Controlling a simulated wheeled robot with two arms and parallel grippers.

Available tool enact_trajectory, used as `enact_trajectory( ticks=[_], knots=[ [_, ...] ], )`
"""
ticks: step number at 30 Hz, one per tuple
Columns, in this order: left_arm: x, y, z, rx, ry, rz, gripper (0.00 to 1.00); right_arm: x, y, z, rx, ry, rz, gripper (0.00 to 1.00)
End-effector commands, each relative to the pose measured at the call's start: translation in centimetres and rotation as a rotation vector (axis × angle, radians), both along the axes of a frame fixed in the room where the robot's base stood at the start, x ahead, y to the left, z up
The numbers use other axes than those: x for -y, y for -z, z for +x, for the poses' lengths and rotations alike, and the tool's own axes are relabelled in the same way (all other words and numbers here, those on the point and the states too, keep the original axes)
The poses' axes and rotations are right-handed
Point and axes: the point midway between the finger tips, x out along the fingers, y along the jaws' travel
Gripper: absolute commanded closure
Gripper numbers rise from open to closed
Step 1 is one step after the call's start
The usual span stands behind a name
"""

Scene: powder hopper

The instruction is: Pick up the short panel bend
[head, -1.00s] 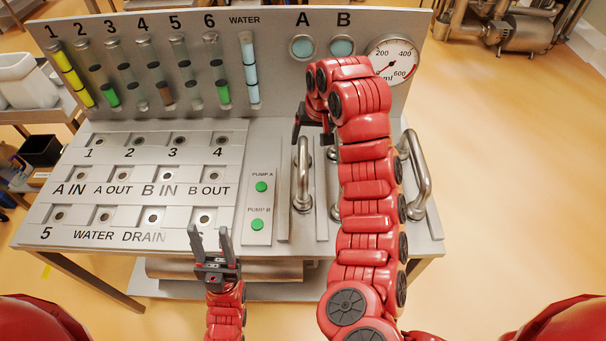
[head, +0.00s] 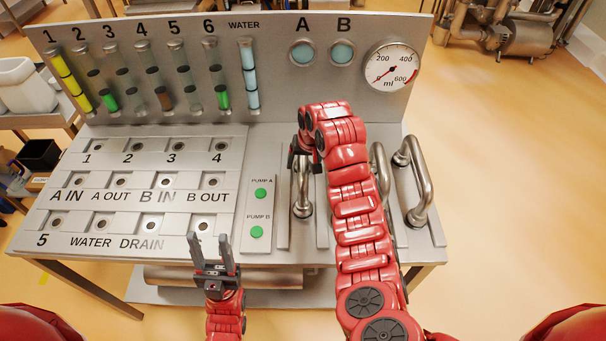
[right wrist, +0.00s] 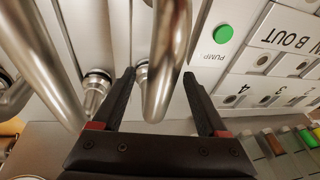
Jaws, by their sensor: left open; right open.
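The leftmost of the curved steel bends (head: 301,190), which looks like the short panel bend, stands on the panel right of the pump buttons. Its upper part is hidden in the head view by my right arm. My right gripper (head: 306,160) is open above it. In the right wrist view, a bend (right wrist: 168,55) shows between the open fingers of that gripper (right wrist: 158,76), with a gap to each finger. My left gripper (head: 210,240) is open and empty at the panel's front edge, left of the pump buttons.
Another bend (head: 381,170) stands partly behind my right arm, and a larger one (head: 420,180) stands at the panel's right edge. The socket plates (head: 110,215) lie to the left. The upright board with tubes and a gauge (head: 391,66) rises behind.

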Motion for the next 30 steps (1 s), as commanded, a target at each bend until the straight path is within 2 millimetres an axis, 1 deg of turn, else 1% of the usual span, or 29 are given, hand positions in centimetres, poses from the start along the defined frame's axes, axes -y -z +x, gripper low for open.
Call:
enact_trajectory(
  ticks=[1,2,6,11,30],
  knots=[
    [0.0,-1.0,0.0,0.000,0.000,0.000,0.50,-0.1,0.1,0.0,-0.009,0.001,-0.001,0.24],
    [0.0,-1.3,0.0,0.000,0.000,0.000,0.50,-0.2,0.4,0.2,-0.007,-0.001,-0.001,0.24],
    [0.0,-1.8,0.0,0.000,0.000,0.000,0.50,-0.4,2.0,0.6,-0.005,0.000,0.001,0.24],
    [0.0,-2.0,0.0,0.000,0.000,0.000,0.50,-0.5,2.9,0.8,-0.004,-0.002,-0.001,0.24],
    [0.0,-1.5,0.0,0.000,0.000,0.000,0.50,-0.5,3.4,0.8,0.000,-0.001,-0.001,0.24]
  ],
)
